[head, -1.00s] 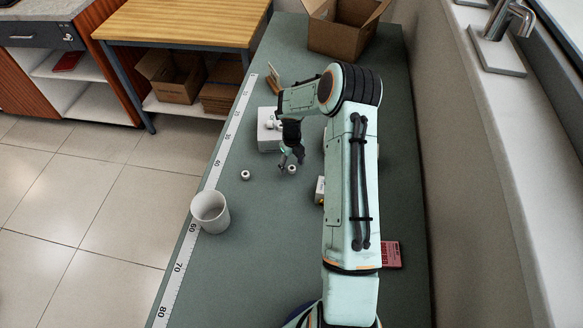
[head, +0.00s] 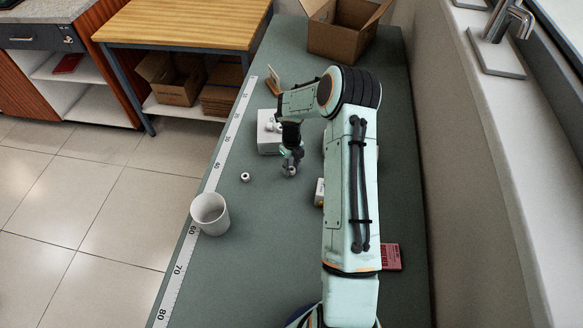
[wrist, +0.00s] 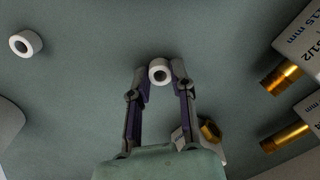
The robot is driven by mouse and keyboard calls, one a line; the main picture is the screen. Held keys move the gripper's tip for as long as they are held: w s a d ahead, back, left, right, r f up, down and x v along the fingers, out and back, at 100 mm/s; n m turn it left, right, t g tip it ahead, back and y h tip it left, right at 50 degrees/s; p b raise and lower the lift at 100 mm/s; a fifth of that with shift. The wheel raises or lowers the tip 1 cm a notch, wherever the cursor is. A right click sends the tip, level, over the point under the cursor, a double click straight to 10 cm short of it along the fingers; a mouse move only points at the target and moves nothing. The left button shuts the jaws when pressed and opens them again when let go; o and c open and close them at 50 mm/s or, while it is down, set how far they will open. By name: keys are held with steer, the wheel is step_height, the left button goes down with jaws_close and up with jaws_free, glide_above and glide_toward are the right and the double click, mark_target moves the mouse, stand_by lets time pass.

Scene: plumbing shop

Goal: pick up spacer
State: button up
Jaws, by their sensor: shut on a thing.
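My gripper (wrist: 159,74) is shut on a small white ring-shaped spacer (wrist: 159,75), held between its fingertips in the wrist view. In the head view my gripper (head: 290,172) is low at the mat, and the spacer there is mostly hidden by the fingers. I cannot tell whether the spacer still touches the mat. A second white spacer (head: 245,177) lies on the mat to the left of my gripper; it also shows at the upper left of the wrist view (wrist: 25,43).
A white cup (head: 210,214) stands near the ruler strip (head: 196,222) at the left edge. A white box (head: 268,146) is behind my gripper. Boxes with brass fittings (wrist: 282,76) lie to the right in the wrist view.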

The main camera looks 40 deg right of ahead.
step_height(320, 180, up, 3)
steer(key=shift+f, duration=0.2)
steer(key=s+a+r+n, duration=0.2)
steer(key=s+a+r, duration=0.5)
steer(key=s+r, duration=0.45)
steer(key=w+d+r+n, duration=0.25)
steer(key=w+n, duration=0.25)
steer(key=n, duration=0.3)
steer(key=w+d+r+n, duration=0.2)
steer(key=w+r+n, duration=0.25)
steer(key=n, duration=0.45)
glide_toward(263, 130)
steer(key=shift+s+a+f, duration=0.2)
steer(key=shift+s+f, duration=0.05)
steer(key=shift+s, duration=0.45)
steer(key=shift+w+d+f, duration=0.25)
steer(key=shift+w+f, duration=0.45)
steer(key=shift+f, duration=1.6)
